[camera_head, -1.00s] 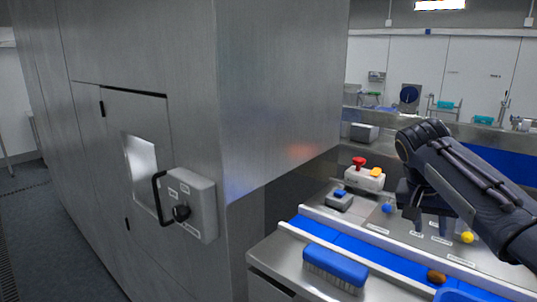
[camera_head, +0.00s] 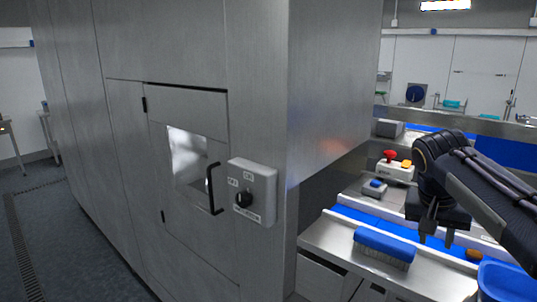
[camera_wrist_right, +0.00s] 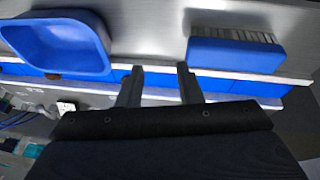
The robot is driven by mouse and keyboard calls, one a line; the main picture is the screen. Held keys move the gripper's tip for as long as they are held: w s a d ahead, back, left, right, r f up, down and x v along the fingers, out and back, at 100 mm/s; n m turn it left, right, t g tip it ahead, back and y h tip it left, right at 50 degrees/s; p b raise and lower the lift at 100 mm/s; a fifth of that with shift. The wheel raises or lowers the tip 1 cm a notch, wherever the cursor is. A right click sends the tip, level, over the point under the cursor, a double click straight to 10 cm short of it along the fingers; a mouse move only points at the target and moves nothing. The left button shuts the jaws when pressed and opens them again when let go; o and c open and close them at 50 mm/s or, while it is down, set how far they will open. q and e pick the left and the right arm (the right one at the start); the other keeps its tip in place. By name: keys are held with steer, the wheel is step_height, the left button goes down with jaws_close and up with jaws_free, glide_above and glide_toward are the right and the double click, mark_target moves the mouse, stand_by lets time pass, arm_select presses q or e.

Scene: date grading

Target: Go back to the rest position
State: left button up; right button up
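My right gripper (camera_head: 435,236) hangs from the dark arm that comes in from the right in the head view, in front of the blue conveyor belt. In the right wrist view its two fingers (camera_wrist_right: 160,86) are spread apart with nothing between them. They show over the blue belt (camera_wrist_right: 220,85), between a blue bin (camera_wrist_right: 62,42) at the left and a blue brush (camera_wrist_right: 235,55) at the right. My left gripper is in neither view.
A tall steel cabinet (camera_head: 255,60) fills the left and middle, with a handled door and a grey knob box (camera_head: 252,190). The blue brush (camera_head: 384,246) and blue bin (camera_head: 505,280) lie on the steel bench. A red-button box (camera_head: 395,168) stands behind. Open floor lies left.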

steer(key=s+a+f+n+t+y+b, duration=0.1)
steer(key=s+a+f+y, duration=0.1)
steer(key=s+a+f, duration=0.2)
steer(key=s+a+f+n+t+y, duration=0.1)
steer(key=s+a+f+n+y, duration=0.1)
steer(key=s+a+f, duration=0.3)
steer(key=s+a+f+n+t+y+b, duration=0.1)
steer(key=s+a+f+n+y, duration=0.1)
steer(key=s+f, duration=0.8)
steer(key=s+a+y, duration=0.1)
steer(key=s+a, duration=0.1)
steer(key=s, duration=0.3)
steer(key=shift+s+a+b, duration=0.15)
steer(key=shift+a+b, duration=0.1)
steer(key=shift+b, duration=0.1)
